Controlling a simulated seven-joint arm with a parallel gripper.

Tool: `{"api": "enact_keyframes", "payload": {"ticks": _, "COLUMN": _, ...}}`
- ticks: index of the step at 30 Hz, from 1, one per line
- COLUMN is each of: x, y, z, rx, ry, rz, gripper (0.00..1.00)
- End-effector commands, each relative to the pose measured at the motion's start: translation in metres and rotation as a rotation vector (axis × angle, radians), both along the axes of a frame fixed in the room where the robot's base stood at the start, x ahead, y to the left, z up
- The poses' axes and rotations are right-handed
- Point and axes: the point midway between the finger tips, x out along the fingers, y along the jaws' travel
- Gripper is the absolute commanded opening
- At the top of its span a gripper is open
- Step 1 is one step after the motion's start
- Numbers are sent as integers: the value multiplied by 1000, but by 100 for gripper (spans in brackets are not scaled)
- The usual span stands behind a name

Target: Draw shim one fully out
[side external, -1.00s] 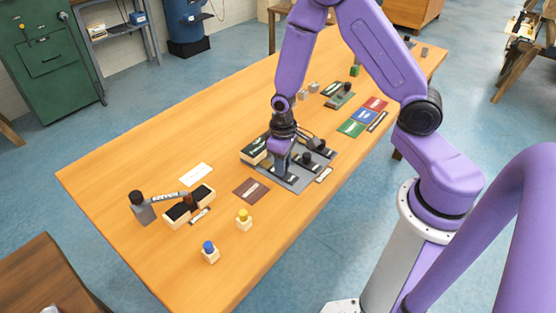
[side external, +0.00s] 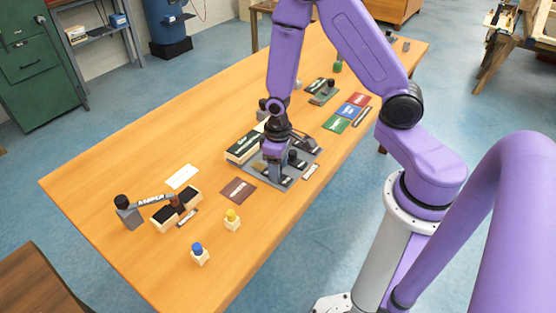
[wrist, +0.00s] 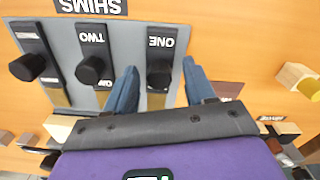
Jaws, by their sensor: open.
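Shim one is the strip with a black knob (wrist: 159,74) beside the label ONE in the wrist view. A brass-coloured length (wrist: 156,101) shows on the knob's gripper side. My gripper (wrist: 160,88) is open, with one blue finger on each side of shim one; whether either finger touches it cannot be told. In the side external view my gripper (side external: 272,174) is down over the grey shim plate (side external: 287,187) and hides part of it. The plate also shows in the wrist view (wrist: 127,45).
Shim two's knob (wrist: 91,70) and another black knob (wrist: 28,67) stand left of shim one in the wrist view. A brown card (side external: 238,190) lies nearby.

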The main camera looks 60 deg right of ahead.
Motion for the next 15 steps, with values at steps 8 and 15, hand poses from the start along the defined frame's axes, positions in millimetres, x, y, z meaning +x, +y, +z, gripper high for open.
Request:
{"api": "enact_keyframes", "payload": {"ticks": 8, "x": 2, "y": 0, "z": 19, "rx": 2, "ry": -6, "rz": 0, "gripper": 54}}
{"api": "enact_keyframes", "payload": {"ticks": 15, "x": 2, "y": 1, "z": 51, "rx": 2, "ry": -6, "rz": 0, "gripper": 54}}
